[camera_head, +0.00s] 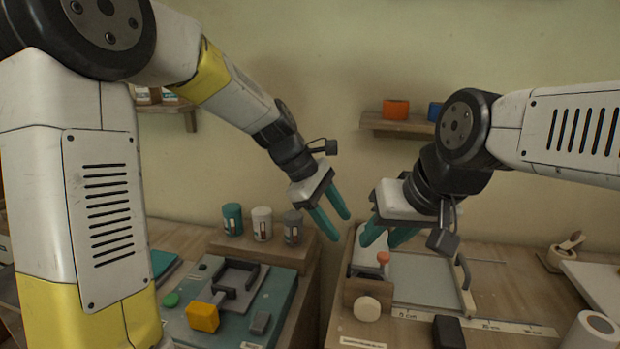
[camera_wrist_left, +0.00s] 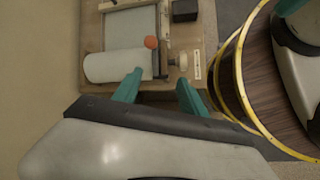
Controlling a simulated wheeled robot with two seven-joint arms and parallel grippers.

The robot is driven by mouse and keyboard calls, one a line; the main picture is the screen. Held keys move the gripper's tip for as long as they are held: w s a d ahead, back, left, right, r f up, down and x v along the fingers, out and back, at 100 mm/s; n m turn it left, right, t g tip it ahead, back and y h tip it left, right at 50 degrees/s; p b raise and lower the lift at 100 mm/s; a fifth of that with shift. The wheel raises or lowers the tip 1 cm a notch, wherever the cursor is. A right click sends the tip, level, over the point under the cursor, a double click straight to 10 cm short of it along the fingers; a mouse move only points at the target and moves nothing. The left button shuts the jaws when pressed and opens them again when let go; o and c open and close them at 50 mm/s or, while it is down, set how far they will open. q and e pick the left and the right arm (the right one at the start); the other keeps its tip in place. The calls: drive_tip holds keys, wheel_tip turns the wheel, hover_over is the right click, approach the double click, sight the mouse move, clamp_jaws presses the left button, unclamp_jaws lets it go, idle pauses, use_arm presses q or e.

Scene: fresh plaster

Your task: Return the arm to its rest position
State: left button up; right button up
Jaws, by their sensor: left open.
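My left arm comes in from the left in the head view, bent over a high elbow. Its gripper (camera_head: 334,218) is open with two teal fingers apart and nothing between them. It hangs in the air in front of the wall, above the gap between the two benches. In the left wrist view the same gripper (camera_wrist_left: 158,90) is open and empty over the roller device (camera_wrist_left: 168,45). My right gripper (camera_head: 386,240) points down above the same roller device (camera_head: 430,275), close to the left one. Its teal fingers show a gap with nothing held.
A teal board (camera_head: 240,320) with a black handle and a yellow block (camera_head: 203,317) lies at left. Several small jars (camera_head: 262,223) stand behind it. A wall shelf (camera_head: 400,124) holds an orange cup (camera_head: 396,109). A white roll (camera_head: 592,332) stands at lower right.

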use_arm(q)
drive_tip(key=s+a+r+m+t+y, duration=0.2)
drive_tip(key=s+a+m, duration=0.4)
drive_tip(key=a, duration=0.5)
drive_tip(key=s+a+r+m+t+y, duration=0.2)
drive_tip(key=s+a+r+m+t, duration=0.1)
drive_tip(key=s+a, duration=0.6)
drive_tip(key=a+m+t, duration=0.1)
drive_tip(key=a+m, duration=0.1)
drive_tip(key=shift+a+r+m, duration=0.4)
